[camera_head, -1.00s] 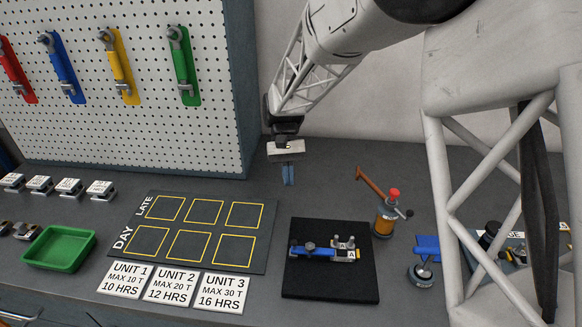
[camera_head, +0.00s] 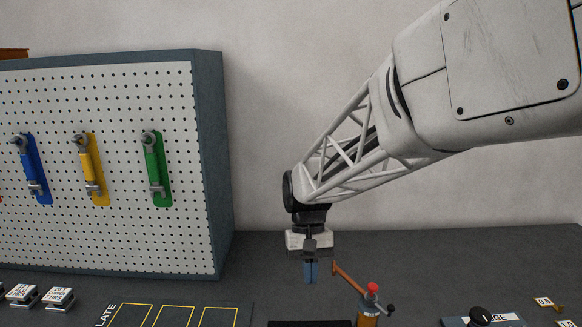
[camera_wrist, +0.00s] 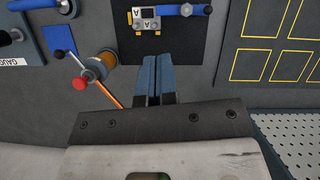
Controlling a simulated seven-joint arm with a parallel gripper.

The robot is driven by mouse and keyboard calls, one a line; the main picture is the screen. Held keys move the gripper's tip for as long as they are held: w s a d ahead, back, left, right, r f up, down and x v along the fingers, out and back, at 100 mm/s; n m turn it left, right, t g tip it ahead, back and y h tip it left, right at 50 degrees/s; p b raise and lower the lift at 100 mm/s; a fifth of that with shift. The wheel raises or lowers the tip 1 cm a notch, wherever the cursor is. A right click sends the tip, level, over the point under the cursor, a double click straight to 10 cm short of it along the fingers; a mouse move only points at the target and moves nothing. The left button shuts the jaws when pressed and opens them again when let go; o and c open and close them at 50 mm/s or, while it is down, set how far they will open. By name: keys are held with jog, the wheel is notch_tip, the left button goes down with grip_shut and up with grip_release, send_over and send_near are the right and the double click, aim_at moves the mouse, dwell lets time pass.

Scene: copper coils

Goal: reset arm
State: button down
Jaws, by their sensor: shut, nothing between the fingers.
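My gripper (camera_head: 311,272) hangs pointing down from my white lattice arm, above the dark bench in the head view. Its two blue fingers are shut together with nothing between them. In the wrist view the blue fingers (camera_wrist: 152,78) lie side by side, apart from the things around them. Beyond them is a black mat (camera_wrist: 186,52) with a blue-handled fixture (camera_wrist: 182,10) and small tiles marked A. Beside the fingers is a small copper-coloured device (camera_wrist: 101,64) with a red knob, which also stands right of the gripper in the head view (camera_head: 368,308).
A pegboard (camera_head: 110,250) with blue, yellow and green wrenches stands on the left. A dark board with yellow squares (camera_head: 176,316) and labelled metal blocks (camera_head: 58,298) are at the lower left. A gauge station (camera_head: 492,320) is at the lower right. The rear bench is clear.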

jog(key=s+d+r+m+t, duration=0.1)
jog(key=s+d+r+t, duration=0.1)
jog(key=s+d, duration=0.5)
jog(key=s+d+r+m+t, duration=0.1)
jog(key=s+d+t, duration=0.4)
jog(key=s, duration=0.8)
jog(key=shift+s+d+r, duration=0.3)
jog(key=shift+d+r, duration=0.1)
jog(key=shift+d, duration=0.85)
